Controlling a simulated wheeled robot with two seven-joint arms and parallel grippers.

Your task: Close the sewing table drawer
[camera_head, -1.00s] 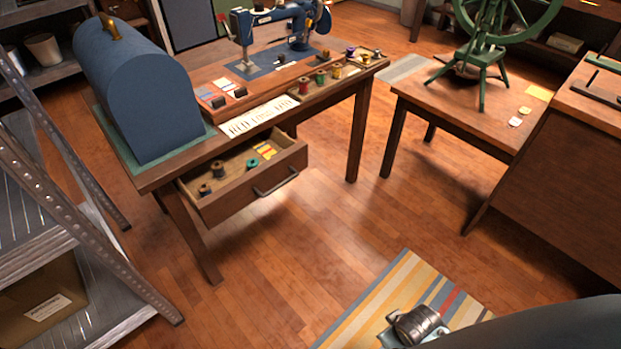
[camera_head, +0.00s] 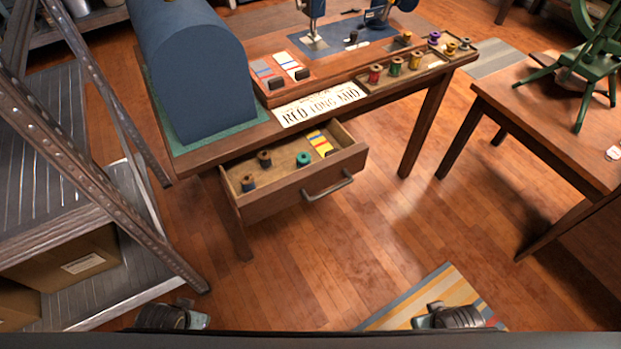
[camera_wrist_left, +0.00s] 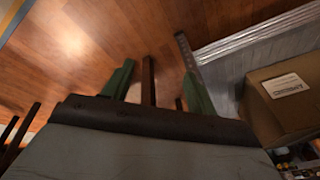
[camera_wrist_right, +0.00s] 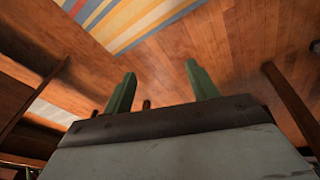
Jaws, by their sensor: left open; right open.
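The sewing table (camera_head: 190,160) stands ahead in the head view. Its drawer (camera_head: 275,203) is pulled out toward me, with a grey bar handle (camera_head: 328,186) on its front. Spools and small coloured cards lie inside it. My left gripper (camera_wrist_left: 158,80) is open and empty in the left wrist view, above the wooden floor. My right gripper (camera_wrist_right: 158,80) is open and empty in the right wrist view, above the floor near the striped rug. In the head view only parts of my arms show at the bottom edge, well short of the drawer; the fingers are hidden there.
A metal shelf (camera_head: 100,195) with cardboard boxes (camera_head: 70,262) stands close on the left. A second wooden table (camera_head: 530,125) with a green wheel stand is at right. A striped rug (camera_head: 455,285) lies in front. The floor before the drawer is clear.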

